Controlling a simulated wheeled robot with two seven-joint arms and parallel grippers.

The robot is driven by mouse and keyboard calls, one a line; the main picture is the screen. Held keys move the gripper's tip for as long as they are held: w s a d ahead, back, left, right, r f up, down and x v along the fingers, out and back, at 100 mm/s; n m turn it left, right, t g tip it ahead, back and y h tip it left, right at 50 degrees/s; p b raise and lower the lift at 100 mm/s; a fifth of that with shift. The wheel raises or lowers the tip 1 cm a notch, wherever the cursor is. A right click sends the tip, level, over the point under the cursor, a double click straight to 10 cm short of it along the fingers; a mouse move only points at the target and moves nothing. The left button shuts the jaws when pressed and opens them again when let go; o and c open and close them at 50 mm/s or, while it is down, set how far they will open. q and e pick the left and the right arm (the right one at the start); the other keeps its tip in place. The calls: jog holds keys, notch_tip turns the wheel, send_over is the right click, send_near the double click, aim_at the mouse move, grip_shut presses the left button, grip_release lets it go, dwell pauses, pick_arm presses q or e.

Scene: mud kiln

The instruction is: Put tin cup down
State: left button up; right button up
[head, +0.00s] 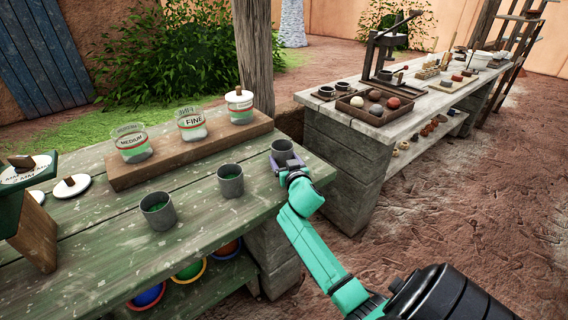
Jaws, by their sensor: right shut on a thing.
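A grey tin cup (282,150) is at the right end of the green wooden table (90,250). My right gripper (287,164) is shut on this cup from the near right side. The cup looks upright; I cannot tell whether its base touches the table, as the gripper hides its lower part. My left gripper is not in view.
A wooden riser (185,152) at the table's back holds glass jars labelled MEDIUM (132,143) and FINE (191,124), and a lidded jar (240,106). White lids (72,186) lie at left. A second workbench (345,130) stands right, beyond a gap.

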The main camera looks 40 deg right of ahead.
jog(key=shift+f, duration=0.1)
jog(key=shift+f, duration=0.2)
jog(key=o, duration=1.5)
jog(key=shift+c, duration=0.2)
jog(key=shift+r, duration=0.1)
jog(key=shift+r, duration=0.2)
jog(key=v, duration=1.2)
jog(key=shift+f, duration=0.15)
